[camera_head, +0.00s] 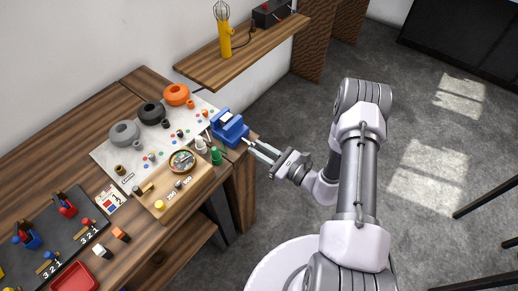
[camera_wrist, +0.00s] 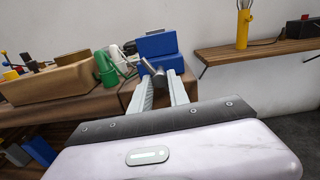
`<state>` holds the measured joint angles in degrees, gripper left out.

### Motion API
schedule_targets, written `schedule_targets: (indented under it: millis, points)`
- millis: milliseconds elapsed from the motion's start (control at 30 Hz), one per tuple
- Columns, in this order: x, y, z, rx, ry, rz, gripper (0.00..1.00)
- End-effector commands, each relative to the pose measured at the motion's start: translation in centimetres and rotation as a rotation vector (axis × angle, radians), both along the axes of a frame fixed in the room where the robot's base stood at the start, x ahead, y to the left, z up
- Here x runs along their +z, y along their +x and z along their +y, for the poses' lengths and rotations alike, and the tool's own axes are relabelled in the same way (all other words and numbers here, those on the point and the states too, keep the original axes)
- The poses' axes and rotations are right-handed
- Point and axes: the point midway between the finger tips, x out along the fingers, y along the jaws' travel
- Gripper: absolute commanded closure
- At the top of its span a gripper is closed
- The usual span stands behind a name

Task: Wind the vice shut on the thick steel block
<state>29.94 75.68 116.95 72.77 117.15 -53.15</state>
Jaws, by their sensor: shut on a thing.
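The blue vice (camera_head: 231,131) sits at the right end of the workbench, below the wall shelf. It also shows in the wrist view (camera_wrist: 156,45), straight ahead of my fingers. A pale block-like patch (camera_head: 227,118) shows between its jaws; I cannot tell how tightly the jaws meet it. My gripper (camera_head: 254,147) reaches in from the right at the bench edge. In the wrist view my gripper (camera_wrist: 160,80) has its fingertips around the vice's grey metal screw end and handle (camera_wrist: 149,68), shut on it. The fingertips hide part of the handle.
A green bottle (camera_head: 216,156) and a white bottle (camera_head: 200,145) stand close left of the vice. A wooden tray (camera_head: 160,207) lies further left. The shelf (camera_head: 250,50) with a yellow lamp (camera_head: 225,38) is behind.

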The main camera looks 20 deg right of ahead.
Motion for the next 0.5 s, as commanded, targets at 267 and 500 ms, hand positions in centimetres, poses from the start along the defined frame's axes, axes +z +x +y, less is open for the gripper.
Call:
schedule_targets:
  millis: [267,500]
  points:
    - [-0.02,-0.03,0.04,0.001,0.212,0.154,1.00]
    - [-0.01,-0.05,0.06,0.001,0.395,0.288,1.00]
